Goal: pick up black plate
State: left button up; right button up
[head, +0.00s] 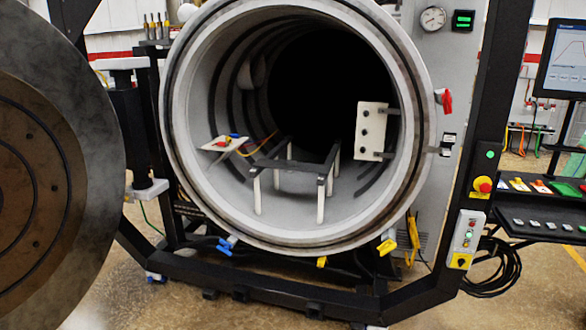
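I cannot pick out a separate loose black plate with certainty. Inside the open round furnace chamber (180,120), a low stand with black bars (285,166) rests on white posts (320,200). At the left, a large dark round door (105,175) with a brown inner disc (35,190) is swung open and cut off by the frame edge. Neither of my grippers shows in the head view.
A white panel with dark holes (371,115) stands at the chamber's right wall. A small white plate with red and blue parts (215,146) is on the left. Black frame beams (300,292) cross below. A bench (535,212) and monitor (566,60) stand right.

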aim_at(288, 164)
jog(key=i+j, duration=0.3)
jog(key=i, duration=0.15)
jog(key=i+j, duration=0.3)
jog(key=i, duration=0.2)
